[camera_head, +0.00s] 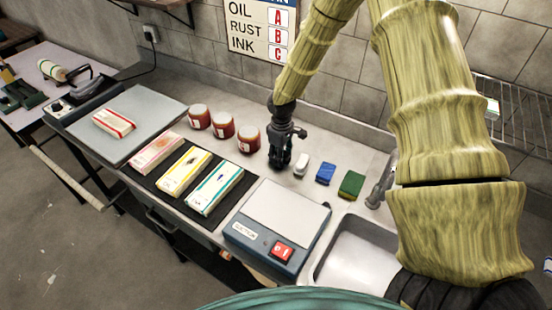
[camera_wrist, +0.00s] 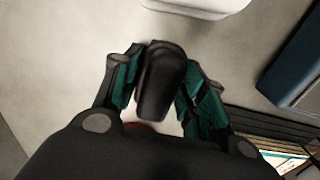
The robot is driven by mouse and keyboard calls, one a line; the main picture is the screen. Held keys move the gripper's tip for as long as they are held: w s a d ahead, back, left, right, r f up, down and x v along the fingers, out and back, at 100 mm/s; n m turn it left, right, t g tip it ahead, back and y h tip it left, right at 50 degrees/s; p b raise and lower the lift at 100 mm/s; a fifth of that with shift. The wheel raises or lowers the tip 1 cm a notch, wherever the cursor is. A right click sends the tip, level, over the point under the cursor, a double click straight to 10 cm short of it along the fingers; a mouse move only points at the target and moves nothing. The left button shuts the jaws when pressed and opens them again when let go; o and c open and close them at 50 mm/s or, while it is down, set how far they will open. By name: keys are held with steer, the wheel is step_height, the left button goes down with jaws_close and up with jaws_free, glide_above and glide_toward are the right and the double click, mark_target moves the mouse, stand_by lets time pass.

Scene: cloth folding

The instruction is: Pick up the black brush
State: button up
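The black brush (camera_wrist: 160,88) is between the two fingers of my gripper (camera_wrist: 164,66) in the wrist view. Its far end is close to both fingertips, and narrow gaps show along the finger pads farther back. I cannot tell whether the pads press on it. In the head view my gripper (camera_head: 280,161) points down at the counter, just left of a white piece (camera_head: 301,165). There the brush is hard to tell from the dark fingers.
A blue block (camera_head: 326,173) and a green block (camera_head: 351,184) lie to the right, before the sink (camera_head: 355,258). Red-brown jars (camera_head: 249,139) stand to the left. A scale-like device (camera_head: 278,226) with a red switch and several boxes (camera_head: 184,171) are in front.

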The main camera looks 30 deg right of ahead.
steer(key=c, duration=0.5)
steer(key=shift+r+b, duration=1.6)
steer(key=shift+r, duration=3.45)
